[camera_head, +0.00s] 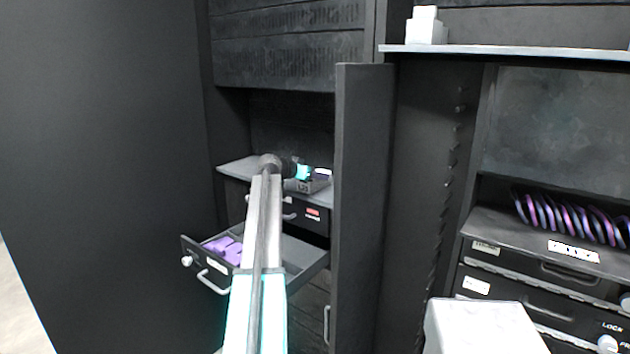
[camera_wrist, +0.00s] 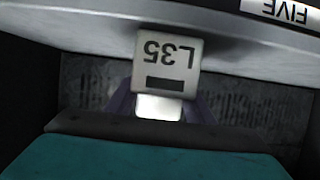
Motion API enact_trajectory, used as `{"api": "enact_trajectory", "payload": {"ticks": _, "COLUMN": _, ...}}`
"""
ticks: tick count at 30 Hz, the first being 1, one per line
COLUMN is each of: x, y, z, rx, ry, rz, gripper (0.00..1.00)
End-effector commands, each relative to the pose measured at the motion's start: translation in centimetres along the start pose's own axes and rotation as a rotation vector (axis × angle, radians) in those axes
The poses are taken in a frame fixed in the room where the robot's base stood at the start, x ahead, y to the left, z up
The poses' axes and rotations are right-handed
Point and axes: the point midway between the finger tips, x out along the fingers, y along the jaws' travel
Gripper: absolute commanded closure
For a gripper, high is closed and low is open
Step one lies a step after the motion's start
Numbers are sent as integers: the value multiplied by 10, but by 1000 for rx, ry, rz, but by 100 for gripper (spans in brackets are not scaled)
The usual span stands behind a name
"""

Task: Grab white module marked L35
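The white module marked L35 (camera_wrist: 167,52) is in the upper middle of the wrist view, its lettering upside down, with a dark bar by the letters. A bright white part (camera_wrist: 158,108) shows just below it. Dark purplish pieces, which look like my gripper's fingers (camera_wrist: 160,112), flank this part. Whether they touch it is not clear.
An open drawer (camera_head: 300,251) with purple pieces (camera_head: 222,247) juts out below my arm. A tall dark panel (camera_head: 360,200) stands right of my gripper. A FIVE label (camera_wrist: 285,10) is on a pale edge in the wrist view. Purple discs (camera_head: 570,217) stand on the right shelf.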

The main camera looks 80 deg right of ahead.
Motion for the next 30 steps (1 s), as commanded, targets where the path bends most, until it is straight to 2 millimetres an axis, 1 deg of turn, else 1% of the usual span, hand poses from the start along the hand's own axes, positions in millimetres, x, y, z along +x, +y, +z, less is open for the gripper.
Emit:
{"api": "enact_trajectory", "payload": {"ticks": 8, "x": 0, "y": 0, "z": -1, "rx": 0, "ry": 0, "rz": 0, "gripper": 80}}
{"api": "enact_trajectory", "payload": {"ticks": 13, "x": -2, "y": 0, "z": -5, "rx": 1, "ry": 1, "rz": 0, "gripper": 80}}
{"api": "enact_trajectory", "payload": {"ticks": 22, "x": -9, "y": -1, "z": -23, "rx": 1, "ry": 1, "rz": 0, "gripper": 80}}
{"api": "enact_trajectory", "payload": {"ticks": 26, "x": -14, "y": -1, "z": -34, "rx": 1, "ry": 2, "rz": -1, "gripper": 80}}
{"api": "enact_trajectory", "payload": {"ticks": 30, "x": -26, "y": 5, "z": -28, "rx": 0, "ry": 1, "rz": -1, "gripper": 80}}
